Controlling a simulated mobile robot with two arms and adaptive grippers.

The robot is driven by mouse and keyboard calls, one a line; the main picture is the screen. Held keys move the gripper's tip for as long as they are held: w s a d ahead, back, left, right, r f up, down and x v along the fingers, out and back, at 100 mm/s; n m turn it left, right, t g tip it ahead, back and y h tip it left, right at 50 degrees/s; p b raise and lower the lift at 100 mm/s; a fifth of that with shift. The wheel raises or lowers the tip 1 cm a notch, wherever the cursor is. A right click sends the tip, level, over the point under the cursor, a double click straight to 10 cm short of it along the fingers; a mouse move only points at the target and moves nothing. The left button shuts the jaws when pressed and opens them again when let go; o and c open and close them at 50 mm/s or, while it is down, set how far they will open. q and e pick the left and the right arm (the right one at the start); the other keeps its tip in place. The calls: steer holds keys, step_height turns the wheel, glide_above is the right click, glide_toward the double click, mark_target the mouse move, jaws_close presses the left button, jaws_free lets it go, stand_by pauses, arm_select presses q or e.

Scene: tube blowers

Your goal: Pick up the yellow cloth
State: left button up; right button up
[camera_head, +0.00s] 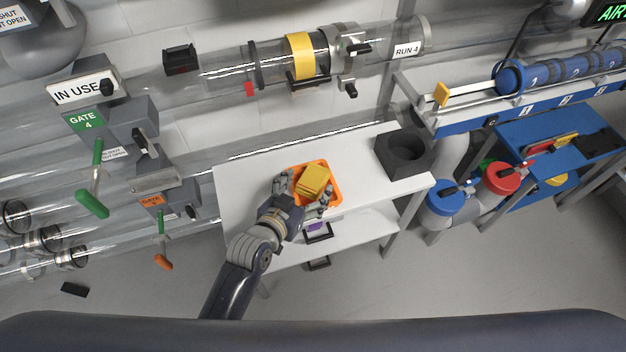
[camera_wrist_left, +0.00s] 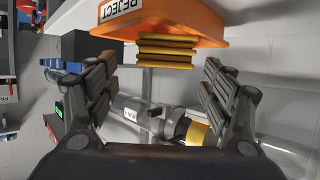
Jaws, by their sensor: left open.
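The yellow cloth (camera_head: 314,180) is a folded stack in a shallow orange tray (camera_head: 335,196) on a white table. In the left wrist view the folded layers of the cloth (camera_wrist_left: 166,50) show edge-on at the top, in front of the orange tray wall (camera_wrist_left: 205,28) marked REJECT. My left gripper (camera_head: 301,197) is at the tray's near left side, its fingers on either side of the cloth's near part. In the left wrist view the left gripper (camera_wrist_left: 160,72) is open, with visible gaps between both fingers and the cloth. My right gripper is not in view.
A dark block with a round hole (camera_head: 403,152) stands at the table's right end. The white table top (camera_head: 240,178) is clear left of the tray. Clear tubes and valve handles are at left and behind. A lower shelf (camera_head: 350,232) holds a purple item.

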mark_target(312, 179)
arm_select(q)
steer(key=x, duration=0.5)
steer(key=shift+w+a+r, duration=0.1)
steer(key=shift+w+a, duration=0.05)
steer(key=shift+a, duration=0.05)
steer(key=c, duration=1.1)
